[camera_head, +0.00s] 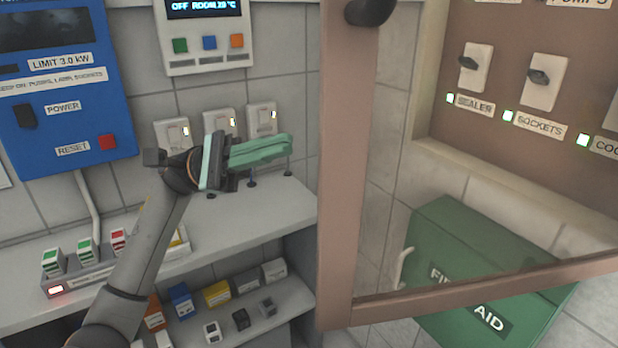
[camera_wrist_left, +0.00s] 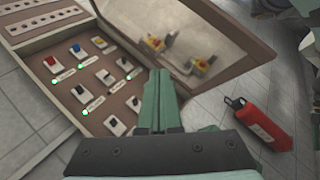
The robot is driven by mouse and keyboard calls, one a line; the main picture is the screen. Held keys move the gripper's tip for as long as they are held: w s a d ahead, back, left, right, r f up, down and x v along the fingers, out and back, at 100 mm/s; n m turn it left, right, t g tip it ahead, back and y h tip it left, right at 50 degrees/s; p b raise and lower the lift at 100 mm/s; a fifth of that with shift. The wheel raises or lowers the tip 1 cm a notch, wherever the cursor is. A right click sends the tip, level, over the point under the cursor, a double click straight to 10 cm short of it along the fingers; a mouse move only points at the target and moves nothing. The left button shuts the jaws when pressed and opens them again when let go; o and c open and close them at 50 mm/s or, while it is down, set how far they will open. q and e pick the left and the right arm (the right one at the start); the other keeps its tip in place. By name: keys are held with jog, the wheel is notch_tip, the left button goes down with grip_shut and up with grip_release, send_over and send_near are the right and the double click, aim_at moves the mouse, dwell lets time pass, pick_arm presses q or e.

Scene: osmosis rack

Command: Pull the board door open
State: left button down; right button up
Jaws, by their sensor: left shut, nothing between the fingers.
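The board door (camera_head: 336,225) is a glass panel in a brownish-pink frame, with a dark round knob (camera_head: 370,10) at the top of the head view. It stands swung out from the switch board (camera_head: 450,110), whose labelled switches and green lights are uncovered. The left wrist view shows the open door (camera_wrist_left: 180,35) beside the board (camera_wrist_left: 65,65). My left gripper (camera_head: 290,148) has its green fingers shut and empty, left of the door frame in the head view. Its fingers also show in the left wrist view (camera_wrist_left: 161,75). My right gripper is not in view.
A green first aid box (camera_head: 420,240) is below the board, partly behind the door glass. A white shelf (camera_head: 250,210) and a blue control box (camera_head: 75,135) are at the left. A red extinguisher (camera_wrist_left: 258,122) is on the floor in the left wrist view.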

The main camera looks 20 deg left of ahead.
pick_arm(q)
jog(key=s+a+r+m+g+y, duration=0.1)
jog(key=s+a+r+m+y, duration=0.15)
jog(key=s+m+y, duration=0.4)
jog(key=s+d+m+h+p, duration=0.1)
jog(key=s+d+m+p, duration=0.1)
jog(key=d, duration=0.9)
jog(key=shift+s+p, duration=0.8)
jog(key=shift+s, duration=0.1)
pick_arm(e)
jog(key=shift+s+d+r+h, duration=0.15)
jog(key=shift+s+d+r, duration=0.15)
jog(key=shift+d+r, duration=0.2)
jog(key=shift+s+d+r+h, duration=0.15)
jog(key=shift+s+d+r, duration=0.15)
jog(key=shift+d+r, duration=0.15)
pick_arm(q)
jog(key=shift+d+f+m, duration=0.1)
jog(key=shift+f+m, duration=0.05)
jog(key=shift+m, duration=0.1)
